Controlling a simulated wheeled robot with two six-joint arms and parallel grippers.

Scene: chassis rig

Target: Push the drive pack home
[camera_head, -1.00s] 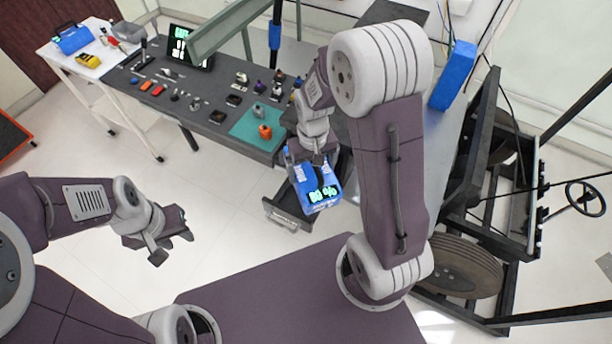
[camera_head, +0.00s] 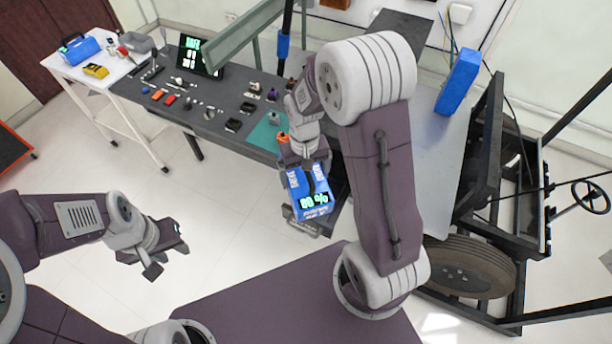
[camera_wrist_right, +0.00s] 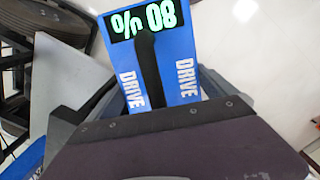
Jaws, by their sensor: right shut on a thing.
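The drive pack (camera_head: 312,204) is a blue block with a black stripe and a green "80 %" display. My right gripper (camera_head: 304,163) is shut on its upper end. In the right wrist view the pack (camera_wrist_right: 180,68) extends from the gripper (camera_wrist_right: 165,125), with "DRIVE" lettering on both sides of the stripe. A dark tray-like part (camera_head: 325,224) shows behind and below the pack; the pack hides much of it, and I cannot tell whether they touch. My left gripper (camera_head: 165,254) is open and empty above the floor at left.
A dark bench (camera_head: 215,132) with several small parts and a green mat (camera_head: 265,140) stands behind. A white cart (camera_head: 100,62) is at far left. A black chassis frame with a wheel (camera_head: 470,268) stands at right.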

